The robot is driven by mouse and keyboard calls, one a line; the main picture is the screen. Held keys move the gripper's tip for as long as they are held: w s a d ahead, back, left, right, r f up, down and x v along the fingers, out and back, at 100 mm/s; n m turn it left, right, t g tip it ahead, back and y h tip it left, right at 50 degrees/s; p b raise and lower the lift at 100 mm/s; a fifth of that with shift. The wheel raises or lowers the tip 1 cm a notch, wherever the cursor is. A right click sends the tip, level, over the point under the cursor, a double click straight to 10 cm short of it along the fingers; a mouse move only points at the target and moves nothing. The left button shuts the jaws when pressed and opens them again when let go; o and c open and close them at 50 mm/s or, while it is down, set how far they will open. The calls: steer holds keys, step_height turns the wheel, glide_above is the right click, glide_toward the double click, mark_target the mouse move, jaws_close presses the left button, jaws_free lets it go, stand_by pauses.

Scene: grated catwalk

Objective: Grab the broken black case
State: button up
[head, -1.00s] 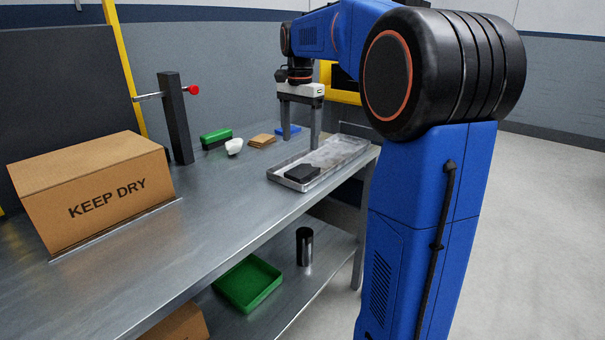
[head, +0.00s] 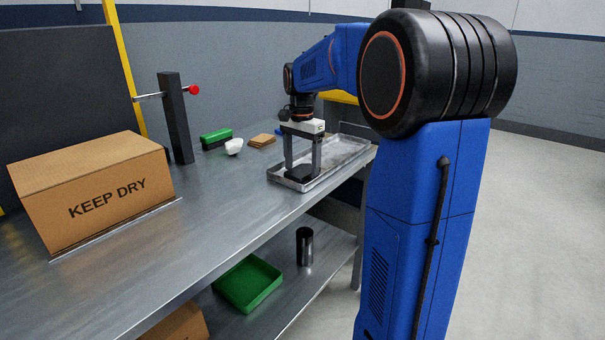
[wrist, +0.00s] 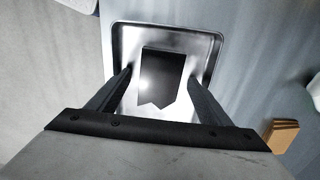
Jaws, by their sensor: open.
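The broken black case (wrist: 160,75) lies flat in a shallow metal tray (wrist: 123,40), with a jagged notched edge facing my gripper's base in the wrist view. In the head view the case (head: 301,171) sits in the near end of the tray (head: 345,150), partly hidden by my fingers. My gripper (head: 302,168) is open and points down over the tray. In the wrist view its two fingers (wrist: 158,75) stand on either side of the case, with a gap on each side. The fingers look close to the case's height; exact clearance cannot be told.
A cardboard box (head: 95,190) stands on the metal workbench (head: 215,200) at left. A black post with a red knob (head: 177,118), a green-and-black block (head: 216,138), a white object (head: 233,146) and brown squares (head: 262,140) are behind. A green bin (head: 248,283) sits on the lower shelf.

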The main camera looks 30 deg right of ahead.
steer(key=shift+c, duration=0.3)
steer(key=c, duration=1.1)
steer(key=shift+r, duration=0.15)
